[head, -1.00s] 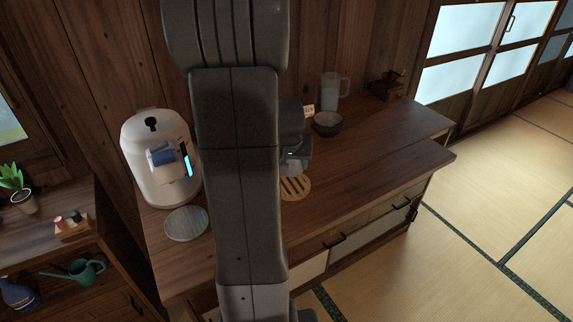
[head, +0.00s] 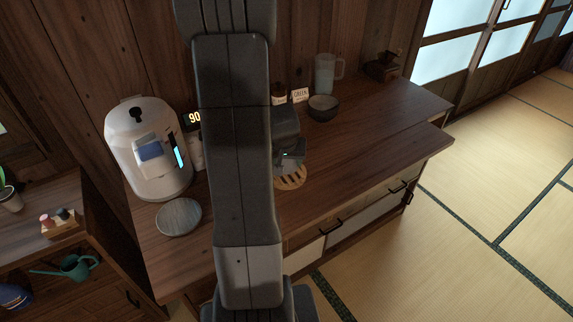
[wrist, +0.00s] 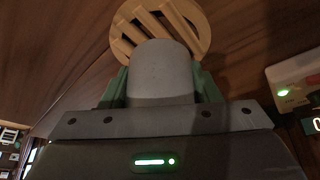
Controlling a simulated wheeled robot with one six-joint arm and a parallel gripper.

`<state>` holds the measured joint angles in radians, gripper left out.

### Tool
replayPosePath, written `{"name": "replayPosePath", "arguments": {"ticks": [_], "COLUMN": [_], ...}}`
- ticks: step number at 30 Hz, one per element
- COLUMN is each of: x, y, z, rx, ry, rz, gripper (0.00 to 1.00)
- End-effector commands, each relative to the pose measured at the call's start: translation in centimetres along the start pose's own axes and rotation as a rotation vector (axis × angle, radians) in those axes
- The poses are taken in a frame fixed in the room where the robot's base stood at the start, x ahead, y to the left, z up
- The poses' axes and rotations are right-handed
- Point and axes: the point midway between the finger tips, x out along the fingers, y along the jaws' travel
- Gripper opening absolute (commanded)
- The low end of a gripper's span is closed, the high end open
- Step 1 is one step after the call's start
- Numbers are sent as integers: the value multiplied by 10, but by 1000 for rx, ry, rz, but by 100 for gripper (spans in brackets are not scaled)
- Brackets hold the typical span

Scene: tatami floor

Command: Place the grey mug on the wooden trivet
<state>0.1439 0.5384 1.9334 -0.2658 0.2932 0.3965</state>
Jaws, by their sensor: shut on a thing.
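The grey mug (wrist: 160,75) is between the green fingers of my gripper (wrist: 161,88) in the wrist view, and the gripper is shut on it. The round slatted wooden trivet (wrist: 186,28) shows just beyond the mug, which covers its near part. In the head view my gripper (head: 291,160) is over the far part of the trivet (head: 291,182), on the wooden counter. The mug is mostly hidden there by my arm and gripper. I cannot tell whether the mug touches the trivet.
A white machine (head: 150,165) and a round grey plate (head: 178,217) stand left on the counter (head: 370,140). A dark bowl (head: 322,108), a small sign (head: 300,95), a clear jug (head: 326,73) and a grinder (head: 382,67) are at the back. The counter right of the trivet is clear.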

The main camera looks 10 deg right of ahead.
Motion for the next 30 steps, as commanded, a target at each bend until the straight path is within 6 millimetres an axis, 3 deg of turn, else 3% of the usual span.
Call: {"name": "replayPosePath", "arguments": {"ticks": [4,17,18,21,30], "x": [14,19,18,18,17], "y": [0,0,0,0,0], "z": [6,7,8,7,7], "rx": [0,0,0,0,0], "ry": [-1,2,0,0,0], "rz": [0,-1,-1,-1,-1], "gripper": [17,17,60,78,78]}}
